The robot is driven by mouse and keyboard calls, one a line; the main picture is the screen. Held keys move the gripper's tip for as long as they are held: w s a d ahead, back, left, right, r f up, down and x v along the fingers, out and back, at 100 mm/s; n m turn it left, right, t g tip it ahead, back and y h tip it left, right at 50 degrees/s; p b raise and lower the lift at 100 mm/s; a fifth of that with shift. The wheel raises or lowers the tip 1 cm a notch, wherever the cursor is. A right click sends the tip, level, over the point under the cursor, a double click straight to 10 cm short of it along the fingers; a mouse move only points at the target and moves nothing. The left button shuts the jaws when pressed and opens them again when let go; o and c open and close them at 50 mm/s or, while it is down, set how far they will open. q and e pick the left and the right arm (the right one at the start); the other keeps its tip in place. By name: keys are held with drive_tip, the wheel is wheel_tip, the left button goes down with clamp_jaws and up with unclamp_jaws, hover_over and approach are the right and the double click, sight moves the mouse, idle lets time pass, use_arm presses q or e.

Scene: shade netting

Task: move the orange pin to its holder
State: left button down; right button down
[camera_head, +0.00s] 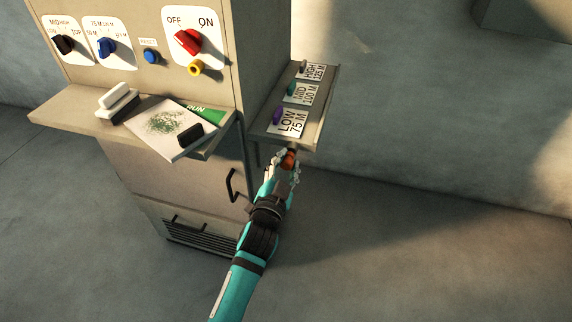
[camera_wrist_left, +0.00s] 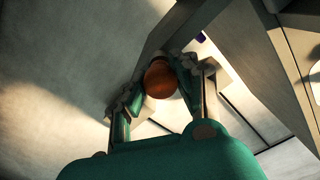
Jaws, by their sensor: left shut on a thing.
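The orange pin (camera_head: 290,158) is between the fingers of my left gripper (camera_head: 289,164), just off the near end of the side shelf. In the left wrist view its round orange end (camera_wrist_left: 160,78) shows between the two fingers of the gripper (camera_wrist_left: 158,88), which is shut on it. The side shelf (camera_head: 322,112) carries a purple pin (camera_head: 278,115) by the LOW 75 M label, a teal pin (camera_head: 291,89) by MID 100 M and a dark grey pin (camera_head: 303,68) by HIGH 125 M. My right gripper is not in view.
The cabinet (camera_head: 175,183) stands left of my arm, with a black handle (camera_head: 232,186) on its front. Its front ledge (camera_head: 75,121) holds a white-handled block (camera_head: 117,102), a booklet (camera_head: 160,125) and a green RUN card (camera_head: 201,112). Knobs line the panel. Open floor (camera_head: 400,240) lies to the right.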

use_arm(q)
drive_tip(key=shift+w+d+r, duration=0.15)
drive_tip(key=shift+w+r, duration=0.1)
drive_tip(key=shift+w, duration=0.15)
drive_tip(key=shift+w+d, duration=0.1)
drive_tip(key=shift+w, duration=0.05)
idle(0.4)
drive_tip(key=c, duration=1.4)
unclamp_jaws()
drive_tip(key=o, duration=0.5)
drive_tip(key=shift+w, duration=0.2)
drive_tip(key=shift+c, duration=0.2)
drive_tip(key=shift+s+r, duration=0.1)
drive_tip(key=shift+s, duration=0.15)
drive_tip(key=a+f+v, duration=0.1)
drive_tip(key=v, duration=0.7)
drive_tip(key=shift+f, duration=0.25)
drive_tip(key=shift+c, duration=0.3)
